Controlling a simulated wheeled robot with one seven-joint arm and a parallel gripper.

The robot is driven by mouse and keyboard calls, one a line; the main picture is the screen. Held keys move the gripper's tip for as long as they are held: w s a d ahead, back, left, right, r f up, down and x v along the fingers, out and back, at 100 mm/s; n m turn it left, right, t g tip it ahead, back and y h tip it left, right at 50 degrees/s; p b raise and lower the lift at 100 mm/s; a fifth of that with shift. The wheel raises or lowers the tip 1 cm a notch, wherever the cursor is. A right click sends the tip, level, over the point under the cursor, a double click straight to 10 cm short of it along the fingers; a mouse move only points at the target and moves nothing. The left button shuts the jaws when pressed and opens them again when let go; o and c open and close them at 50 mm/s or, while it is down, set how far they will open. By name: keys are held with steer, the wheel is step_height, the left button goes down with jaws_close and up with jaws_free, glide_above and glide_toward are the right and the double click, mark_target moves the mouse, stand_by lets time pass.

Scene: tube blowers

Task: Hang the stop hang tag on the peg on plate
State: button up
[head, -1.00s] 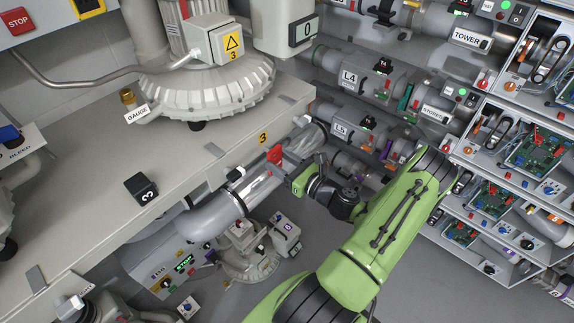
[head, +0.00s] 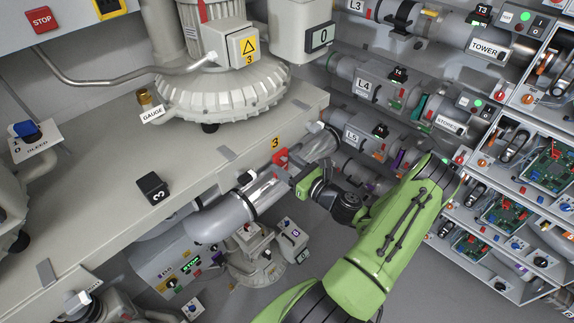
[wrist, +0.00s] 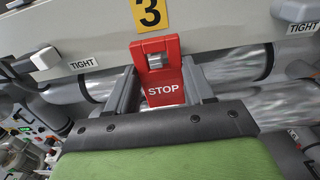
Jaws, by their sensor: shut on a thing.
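The red stop hang tag (wrist: 165,90) is upright between the two grey fingers of my gripper (wrist: 160,84), which is shut on it. The tag has a window in its upper part, and a small grey metal piece, maybe the peg, shows in it (wrist: 155,61). I cannot tell if that piece passes through the tag. The tag is right in front of the pale plate edge, below the yellow 3 label (wrist: 150,14). In the head view the tag (head: 280,157) and my gripper (head: 293,171) are at the beam's right end, above a clear tube.
Grey clamps with TIGHT labels (wrist: 82,63) flank the tag on both sides. A clear tube (head: 265,186) and grey pipe run under the beam. A blower (head: 225,90) stands on the beam. Shelves with pipes and circuit boards (head: 505,212) are at the right.

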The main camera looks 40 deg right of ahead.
steer(key=o, duration=1.1)
steer(key=s+b, duration=0.1)
steer(key=s, duration=0.7)
steer(key=s+b, duration=0.1)
steer(key=s, duration=0.6)
steer(key=shift+s+d, duration=0.2)
steer(key=shift+s, duration=0.2)
